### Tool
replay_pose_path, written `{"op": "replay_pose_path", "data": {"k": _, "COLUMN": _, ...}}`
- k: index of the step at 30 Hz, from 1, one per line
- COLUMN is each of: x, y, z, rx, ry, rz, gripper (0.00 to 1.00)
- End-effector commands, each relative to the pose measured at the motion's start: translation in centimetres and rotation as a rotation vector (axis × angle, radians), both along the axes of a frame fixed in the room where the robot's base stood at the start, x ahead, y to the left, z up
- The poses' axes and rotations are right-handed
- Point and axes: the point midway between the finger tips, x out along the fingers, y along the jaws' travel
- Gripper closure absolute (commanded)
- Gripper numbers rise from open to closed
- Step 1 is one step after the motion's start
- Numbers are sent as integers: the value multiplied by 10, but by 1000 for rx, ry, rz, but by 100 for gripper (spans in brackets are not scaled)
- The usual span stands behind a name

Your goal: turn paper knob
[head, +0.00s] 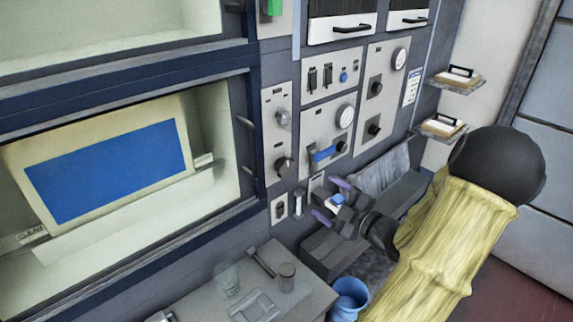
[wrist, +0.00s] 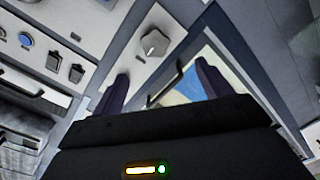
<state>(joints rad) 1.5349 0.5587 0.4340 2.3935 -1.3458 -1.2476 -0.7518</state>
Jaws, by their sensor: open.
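Several knobs sit on the grey control panels, and their labels are too small to read, so I cannot tell which is the paper knob. A light grey knob (head: 283,118) is on the narrow panel beside the window. A light grey lobed knob, apparently the same one, shows in the wrist view (wrist: 154,43), beyond the gap between my fingers. A dark knob (head: 284,166) is lower on that panel. My gripper (head: 331,199) is open, in front of and below the panels. In the wrist view my gripper (wrist: 162,72) has its fingers apart, with nothing between them.
A window with a blue sheet (head: 108,170) behind it has a dark handle (head: 246,145) near the narrow panel. A grey bench (head: 205,300) and blue bucket (head: 350,296) stand below.

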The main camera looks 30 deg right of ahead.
Motion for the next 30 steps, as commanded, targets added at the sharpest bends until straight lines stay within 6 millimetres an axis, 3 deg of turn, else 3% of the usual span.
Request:
{"op": "replay_pose_path", "data": {"k": 4, "x": -10, "y": -4, "z": 9, "rx": -15, "ry": -53, "rz": 12, "gripper": 22}}
{"op": "replay_pose_path", "data": {"k": 17, "x": -4, "y": -2, "z": 9, "rx": -14, "ry": -52, "rz": 13, "gripper": 22}}
{"op": "replay_pose_path", "data": {"k": 23, "x": 21, "y": 2, "z": 10, "rx": -12, "ry": -51, "rz": 16, "gripper": 22}}
{"op": "replay_pose_path", "data": {"k": 30, "x": 64, "y": 9, "z": 11, "rx": -12, "ry": -51, "rz": 18, "gripper": 22}}
